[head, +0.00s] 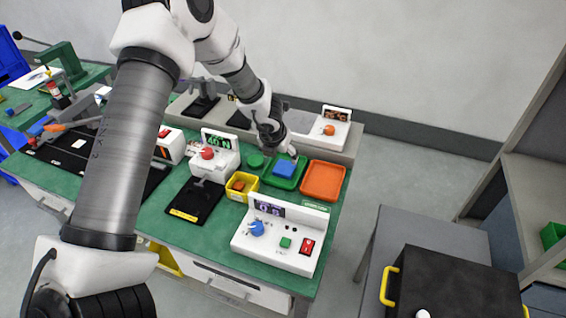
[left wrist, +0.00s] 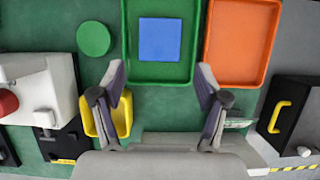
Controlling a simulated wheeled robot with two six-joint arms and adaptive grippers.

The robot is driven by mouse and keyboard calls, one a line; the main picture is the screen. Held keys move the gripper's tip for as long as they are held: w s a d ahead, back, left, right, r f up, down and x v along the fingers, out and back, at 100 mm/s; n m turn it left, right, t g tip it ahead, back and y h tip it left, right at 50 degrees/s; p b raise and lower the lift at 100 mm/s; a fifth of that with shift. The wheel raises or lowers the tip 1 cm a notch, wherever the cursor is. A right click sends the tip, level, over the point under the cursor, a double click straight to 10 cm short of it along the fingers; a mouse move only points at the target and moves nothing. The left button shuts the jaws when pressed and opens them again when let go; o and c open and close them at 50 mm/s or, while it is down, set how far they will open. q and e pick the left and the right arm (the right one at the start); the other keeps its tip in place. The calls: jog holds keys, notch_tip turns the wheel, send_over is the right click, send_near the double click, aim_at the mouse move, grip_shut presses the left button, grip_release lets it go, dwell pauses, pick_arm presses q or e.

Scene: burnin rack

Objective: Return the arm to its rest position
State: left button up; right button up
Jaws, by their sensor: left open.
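My left arm comes in from the left of the head view and reaches over the green-topped bench (head: 160,215). Its gripper (head: 272,143) is above the back of the bench, near the green tray (head: 270,180). In the left wrist view the two fingers (left wrist: 162,72) are spread apart with nothing between them. A blue square block (left wrist: 160,39) lies in the green tray beyond the fingertips; it also shows in the head view (head: 284,169). My right gripper is not in view.
An orange tray (head: 323,181), a yellow bin (head: 251,197) and a green disc (head: 256,160) are close by. A white control box (head: 275,243) stands at the front. White test units (head: 222,155) stand left and behind. A black case (head: 450,285) with yellow handles is at right.

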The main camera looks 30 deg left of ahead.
pick_arm(q)
jog(key=v, duration=0.4)
jog(key=shift+s+r, duration=0.1)
jog(key=shift+r, duration=0.05)
